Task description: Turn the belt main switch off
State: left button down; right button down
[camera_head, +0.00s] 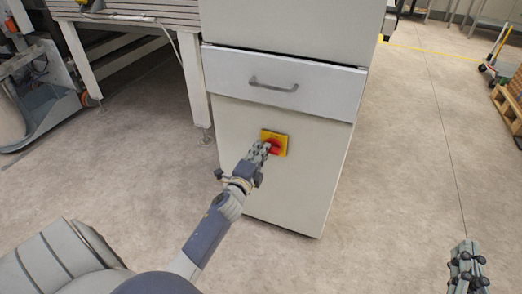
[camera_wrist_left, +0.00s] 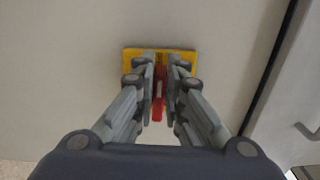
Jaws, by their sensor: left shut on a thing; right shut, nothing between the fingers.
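The belt main switch is a red rotary knob (camera_head: 275,147) on a yellow plate (camera_head: 283,138), on the front of a pale grey cabinet (camera_head: 300,195) below its drawer. In the left wrist view the red knob (camera_wrist_left: 159,95) stands between my fingers, its long side running up and down the picture, with the yellow plate (camera_wrist_left: 131,56) behind. My left gripper (camera_head: 264,150) is shut on the knob and hides part of it in the head view. My right gripper (camera_head: 463,248) is shut and empty, at the lower right, away from the cabinet.
The cabinet drawer (camera_head: 285,85) with its handle is closed above the switch. A slatted bench (camera_head: 130,15) stands at the upper left, a grey machine (camera_head: 45,90) at the far left. A wooden pallet (camera_head: 508,105) lies at the right.

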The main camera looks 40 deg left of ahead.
pick_arm(q)
jog(key=shift+f+n, duration=0.15)
jog(key=shift+n, duration=0.25)
jog(key=c, duration=1.7)
grip_release()
jog(key=shift+o, duration=0.2)
jog(key=v, duration=1.2)
